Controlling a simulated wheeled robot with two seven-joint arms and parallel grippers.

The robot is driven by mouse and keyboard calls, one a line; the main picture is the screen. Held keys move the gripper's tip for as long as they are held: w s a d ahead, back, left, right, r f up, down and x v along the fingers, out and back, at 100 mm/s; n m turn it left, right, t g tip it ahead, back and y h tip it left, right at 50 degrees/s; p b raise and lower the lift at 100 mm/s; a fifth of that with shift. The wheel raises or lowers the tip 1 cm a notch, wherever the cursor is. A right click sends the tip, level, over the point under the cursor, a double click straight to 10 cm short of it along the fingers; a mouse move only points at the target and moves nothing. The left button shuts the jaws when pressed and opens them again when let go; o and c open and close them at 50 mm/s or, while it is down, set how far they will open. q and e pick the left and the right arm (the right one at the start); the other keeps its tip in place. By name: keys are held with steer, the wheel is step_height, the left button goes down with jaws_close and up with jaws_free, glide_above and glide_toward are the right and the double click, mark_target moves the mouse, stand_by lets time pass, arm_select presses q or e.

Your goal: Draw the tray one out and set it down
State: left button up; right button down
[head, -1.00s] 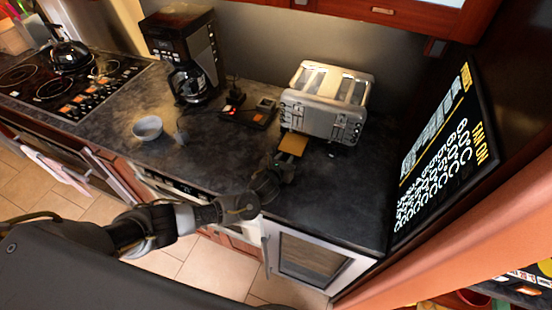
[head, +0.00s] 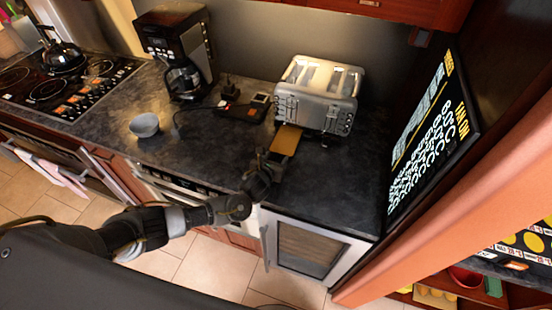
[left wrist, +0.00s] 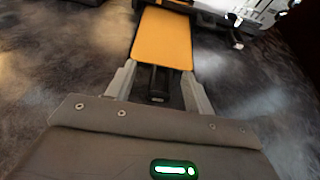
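The tray (head: 285,140) is a flat, golden-orange plate sticking out from under the front of the silver toaster (head: 318,98). It also shows in the left wrist view (left wrist: 163,38), running up to the toaster's base at the top. Its far end meets the toaster there, and I cannot tell how much is still inside. My left gripper (head: 266,172) is at the tray's near end, low over the counter. In the left wrist view its two fingers (left wrist: 159,72) stand on either side of that end, with a dark piece between them. My right gripper is not in view.
The dark counter (head: 325,180) is clear right of the gripper. A small bowl (head: 144,125), a coffee maker (head: 178,50) and a dark device with a red light (head: 230,118) stand to the left. A black display panel (head: 432,150) stands at the right. The counter's front edge is near.

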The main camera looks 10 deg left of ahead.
arm_select(q)
steer(key=shift+s, duration=0.3)
steer(key=b+v, duration=0.1)
steer(key=v, duration=0.9)
steer(key=shift+r, duration=0.15)
